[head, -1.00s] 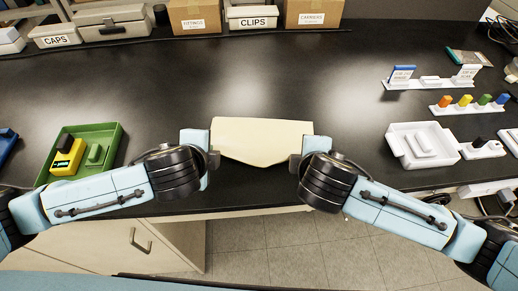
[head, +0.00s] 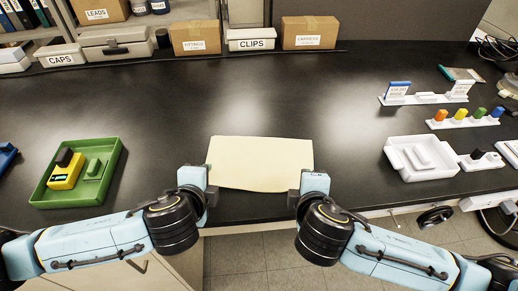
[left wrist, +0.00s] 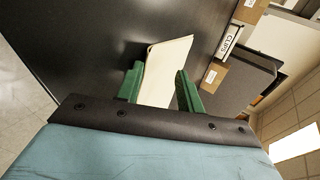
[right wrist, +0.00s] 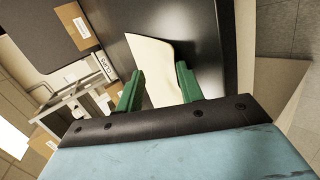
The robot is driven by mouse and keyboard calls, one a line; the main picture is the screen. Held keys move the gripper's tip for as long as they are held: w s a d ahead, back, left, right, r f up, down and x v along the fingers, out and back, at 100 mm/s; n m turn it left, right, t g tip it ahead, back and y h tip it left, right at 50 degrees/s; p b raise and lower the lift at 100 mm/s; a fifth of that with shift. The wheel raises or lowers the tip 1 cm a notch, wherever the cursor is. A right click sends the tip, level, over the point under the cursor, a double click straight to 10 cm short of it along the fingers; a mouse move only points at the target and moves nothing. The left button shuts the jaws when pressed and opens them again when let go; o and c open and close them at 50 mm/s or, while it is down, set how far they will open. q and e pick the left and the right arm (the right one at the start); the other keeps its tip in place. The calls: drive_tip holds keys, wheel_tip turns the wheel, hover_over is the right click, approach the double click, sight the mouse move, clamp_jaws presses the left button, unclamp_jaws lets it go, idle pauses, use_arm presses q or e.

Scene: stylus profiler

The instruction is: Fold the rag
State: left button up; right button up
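The cream rag (head: 262,162) lies on the black bench top at its near edge, with a straight far edge and a slightly bowed near edge. My left gripper (head: 208,178) is at its near left corner. My right gripper (head: 296,190) is at its near right corner. In the left wrist view the rag (left wrist: 165,65) shows between and beyond the green fingers (left wrist: 158,88), which stand apart. In the right wrist view the rag (right wrist: 155,65) likewise shows between and beyond the parted green fingers (right wrist: 158,85). Whether the fingers touch the rag is unclear.
A green tray (head: 110,180) with a yellow device (head: 66,172) is at the left. A white tray (head: 397,158) and white racks with coloured pieces (head: 463,122) are at the right. Boxes line the back, including the CLIPS box (head: 250,40). The bench behind the rag is clear.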

use_arm(q)
drive_tip(key=shift+r, duration=0.1)
use_arm(e)
drive_tip(key=shift+r, duration=0.1)
use_arm(q)
wheel_tip(320, 180, up, 9)
drive_tip(key=s, duration=0.2)
use_arm(e)
wheel_tip(320, 180, up, 9)
drive_tip(key=s, duration=0.2)
